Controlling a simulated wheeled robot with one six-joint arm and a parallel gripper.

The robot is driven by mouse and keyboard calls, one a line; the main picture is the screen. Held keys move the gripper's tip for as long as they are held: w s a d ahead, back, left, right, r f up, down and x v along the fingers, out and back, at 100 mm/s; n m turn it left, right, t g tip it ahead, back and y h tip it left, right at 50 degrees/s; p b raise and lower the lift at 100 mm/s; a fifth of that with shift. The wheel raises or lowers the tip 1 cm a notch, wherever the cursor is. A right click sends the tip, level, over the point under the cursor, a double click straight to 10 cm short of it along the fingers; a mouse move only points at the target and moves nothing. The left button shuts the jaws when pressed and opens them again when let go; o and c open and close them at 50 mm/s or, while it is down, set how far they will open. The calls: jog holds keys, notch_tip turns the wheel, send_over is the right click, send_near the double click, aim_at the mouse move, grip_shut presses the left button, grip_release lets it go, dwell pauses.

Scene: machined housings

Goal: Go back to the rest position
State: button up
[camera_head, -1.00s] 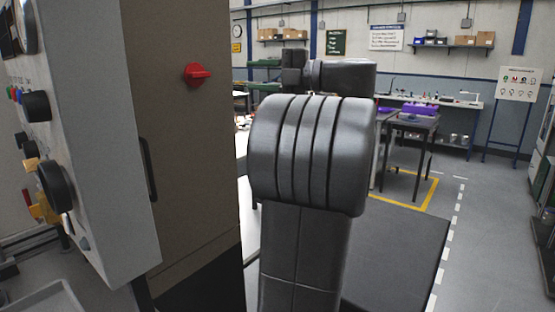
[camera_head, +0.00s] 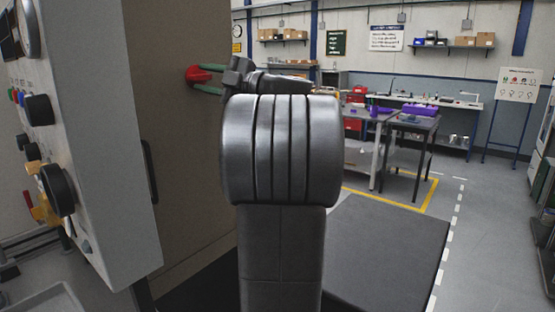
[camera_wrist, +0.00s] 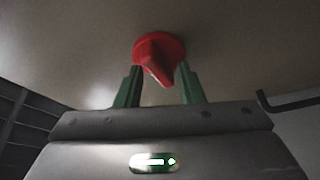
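My gripper (camera_head: 206,78) is at the red rotary knob (camera_head: 194,74) on the brown cabinet side. In the wrist view the green fingers of my gripper (camera_wrist: 160,80) stand apart, one on each side of the red knob (camera_wrist: 158,52). Gaps show between the fingers and the knob's grip bar, so my gripper is open and holds nothing. I cannot tell whether a fingertip touches the knob's round base. My arm fills the middle of the head view and hides part of the cabinet's edge.
A control panel (camera_head: 95,150) with dials and buttons stands at the left. A dark cabinet handle (camera_head: 150,170) sits below the knob. Worktables (camera_head: 412,122) stand at the back, with open grey floor (camera_head: 490,240) at the right.

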jog(key=shift+m+t, duration=0.4)
jog(key=shift+m, duration=1)
jog(key=shift+s, duration=0.1)
